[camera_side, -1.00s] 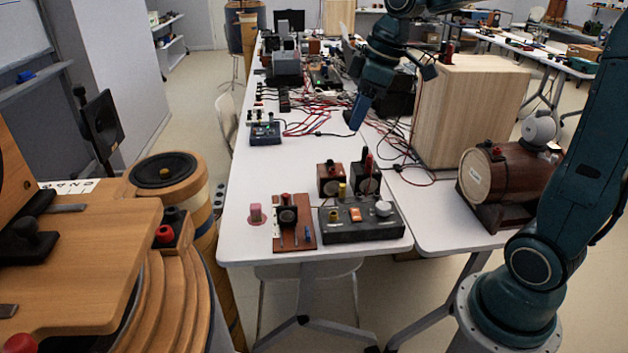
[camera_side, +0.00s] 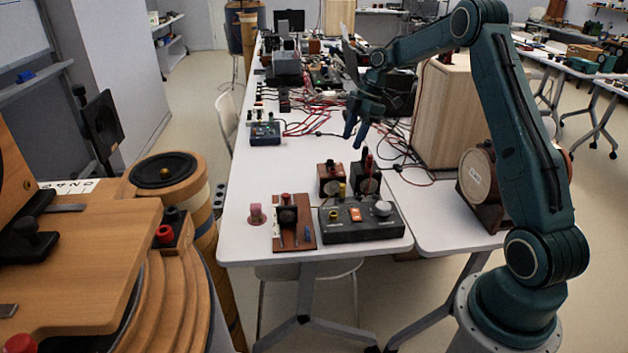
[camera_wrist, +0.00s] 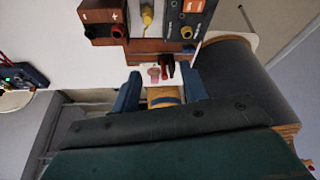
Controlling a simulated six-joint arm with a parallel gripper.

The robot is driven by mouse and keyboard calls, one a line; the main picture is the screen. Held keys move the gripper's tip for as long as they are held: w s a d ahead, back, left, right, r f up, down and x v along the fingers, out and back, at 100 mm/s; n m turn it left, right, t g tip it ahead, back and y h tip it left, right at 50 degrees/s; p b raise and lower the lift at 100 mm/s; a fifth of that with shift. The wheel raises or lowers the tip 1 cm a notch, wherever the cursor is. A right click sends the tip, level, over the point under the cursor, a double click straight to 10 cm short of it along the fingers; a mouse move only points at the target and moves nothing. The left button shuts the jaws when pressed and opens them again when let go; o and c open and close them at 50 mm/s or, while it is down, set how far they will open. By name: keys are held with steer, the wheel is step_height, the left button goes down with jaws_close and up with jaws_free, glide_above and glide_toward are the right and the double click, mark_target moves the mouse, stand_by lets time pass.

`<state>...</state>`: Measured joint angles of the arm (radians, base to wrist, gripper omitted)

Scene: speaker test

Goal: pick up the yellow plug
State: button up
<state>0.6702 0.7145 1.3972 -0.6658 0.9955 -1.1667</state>
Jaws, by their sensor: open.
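The yellow plug (camera_side: 342,190) stands upright beside the back edge of the dark control box (camera_side: 372,229), close to the small wooden terminal boxes. In the wrist view, a yellow plug (camera_wrist: 147,17) shows near the top, beyond my fingertips. My gripper (camera_side: 356,130) is open and empty, with its fingers pointing down above the white table. It is behind and higher than the plug, apart from it. Both blue fingers also show in the wrist view (camera_wrist: 162,92), with a clear gap between them.
A wooden switch board (camera_side: 291,222) and a pink cylinder (camera_side: 256,214) are left of the control box. Red and black cables (camera_side: 300,125) spread behind. A tall wooden cabinet (camera_side: 441,115) stands at right.

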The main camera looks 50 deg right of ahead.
steer(key=n, duration=0.1)
glide_toward(343, 185)
steer(key=shift+x, duration=2.75)
steer(key=shift+d+f+y, duration=0.1)
steer(key=shift+f+y, duration=0.05)
steer(key=shift+y, duration=0.15)
steer(key=shift+x, duration=2.5)
steer(key=shift+d, duration=0.1)
steer(key=shift+c, duration=0.5)
jaws_close()
